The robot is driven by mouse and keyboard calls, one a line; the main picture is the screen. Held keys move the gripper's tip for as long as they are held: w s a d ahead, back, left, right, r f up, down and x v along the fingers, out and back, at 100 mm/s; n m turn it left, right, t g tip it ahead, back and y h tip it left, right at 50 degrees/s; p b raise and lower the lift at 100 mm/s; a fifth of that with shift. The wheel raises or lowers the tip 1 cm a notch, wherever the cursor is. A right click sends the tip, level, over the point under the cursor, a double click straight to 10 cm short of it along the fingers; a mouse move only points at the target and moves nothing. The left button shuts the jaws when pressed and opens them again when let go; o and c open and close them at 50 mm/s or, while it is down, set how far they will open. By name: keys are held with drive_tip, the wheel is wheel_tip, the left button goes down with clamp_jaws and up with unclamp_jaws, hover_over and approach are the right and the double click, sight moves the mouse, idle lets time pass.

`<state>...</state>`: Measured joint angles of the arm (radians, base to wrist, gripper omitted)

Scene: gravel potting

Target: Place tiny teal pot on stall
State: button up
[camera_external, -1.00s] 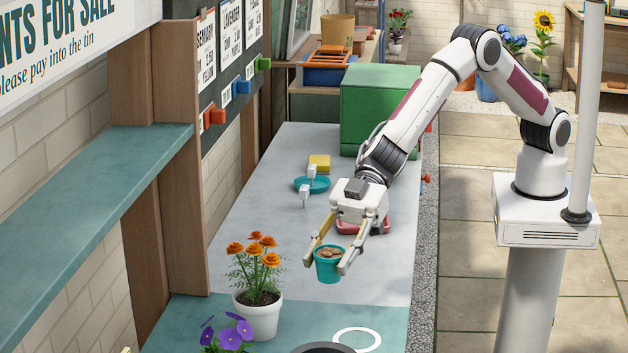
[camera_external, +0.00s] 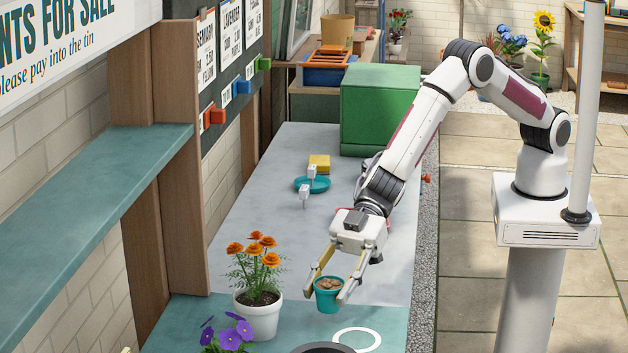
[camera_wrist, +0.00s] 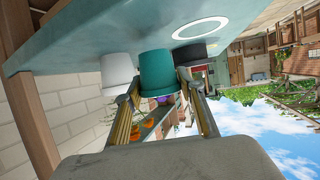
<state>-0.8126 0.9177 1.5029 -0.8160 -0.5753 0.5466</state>
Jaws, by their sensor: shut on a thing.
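The tiny teal pot (camera_external: 328,298) is filled with brownish gravel and looks upright in the outside view. My gripper (camera_external: 328,291) is shut on it, one finger on each side. In the wrist view the teal pot (camera_wrist: 159,74) sits between the two fingers (camera_wrist: 165,98). The outside view cannot settle its exact height over the bench.
A white pot of orange flowers (camera_external: 258,312) stands left of my gripper, with purple flowers (camera_external: 228,335) in front. A white ring (camera_external: 357,338) and a dark round thing (camera_external: 324,348) lie near the front. A green box (camera_external: 378,110) and teal saucer (camera_external: 318,185) are farther back.

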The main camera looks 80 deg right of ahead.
drive_tip(key=shift+f, duration=1.25)
drive_tip(key=shift+f, duration=0.1)
drive_tip(key=o, duration=1.1)
drive_tip(key=shift+f, duration=0.1)
drive_tip(key=shift+o, duration=0.2)
drive_tip(key=shift+r, duration=0.2)
drive_tip(key=shift+d+r, duration=0.1)
drive_tip(key=shift+d, duration=0.05)
drive_tip(key=v, duration=1.1)
drive_tip(key=shift+d, duration=0.3)
drive_tip(key=shift+s+r, duration=0.1)
